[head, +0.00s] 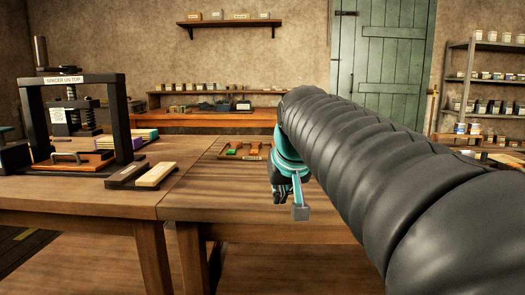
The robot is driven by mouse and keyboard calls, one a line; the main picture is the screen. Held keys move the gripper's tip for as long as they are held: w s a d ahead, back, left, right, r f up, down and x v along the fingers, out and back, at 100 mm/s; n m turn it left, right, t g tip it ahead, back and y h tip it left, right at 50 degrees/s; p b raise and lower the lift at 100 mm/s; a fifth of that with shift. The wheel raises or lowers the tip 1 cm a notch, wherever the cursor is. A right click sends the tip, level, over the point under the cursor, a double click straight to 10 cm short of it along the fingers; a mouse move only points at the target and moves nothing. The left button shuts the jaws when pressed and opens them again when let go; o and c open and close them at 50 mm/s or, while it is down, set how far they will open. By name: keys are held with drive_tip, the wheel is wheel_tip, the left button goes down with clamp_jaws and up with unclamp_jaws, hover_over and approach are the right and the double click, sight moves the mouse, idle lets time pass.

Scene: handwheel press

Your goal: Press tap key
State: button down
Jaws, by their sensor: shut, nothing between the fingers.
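My gripper (299,209) is teal with a grey tip. It points down, shut and empty, at the near side of the right wooden table (215,192). A low dark tray (226,156) with small green and orange-brown pieces lies behind and to the left of it, apart from it. I cannot tell whether one of these pieces is the tap key. A black handwheel press (117,115) labelled "SPACER ON TOP" stands on the left table. An orange-brown plate with a handle (88,160) lies under its frame.
A dark block (126,176) and a cream block (156,175) lie side by side right of the press. Coloured stacked pieces (143,136) sit behind it. My arm hides much of the right side. The right table's front left is clear.

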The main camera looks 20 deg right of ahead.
drive_tip(key=w+d+r+m+h, duration=0.1)
drive_tip(key=w+d+r, duration=0.4)
drive_tip(key=d, duration=0.3)
drive_tip(key=w+d+r+m+t+h, duration=0.1)
drive_tip(key=w+d+r, duration=0.3)
drive_tip(key=d+r, duration=0.4)
drive_tip(key=shift+w+d+r, duration=0.25)
drive_tip(key=shift+w+d, duration=0.15)
drive_tip(key=shift+d, duration=0.15)
drive_tip(key=shift+w+f+m, duration=0.1)
drive_tip(key=shift+m, duration=0.2)
drive_tip(key=x, duration=0.7)
drive_tip(key=s+f+b+x, duration=0.1)
drive_tip(key=x, duration=0.3)
drive_tip(key=shift+w, duration=0.1)
drive_tip(key=shift+f, duration=1)
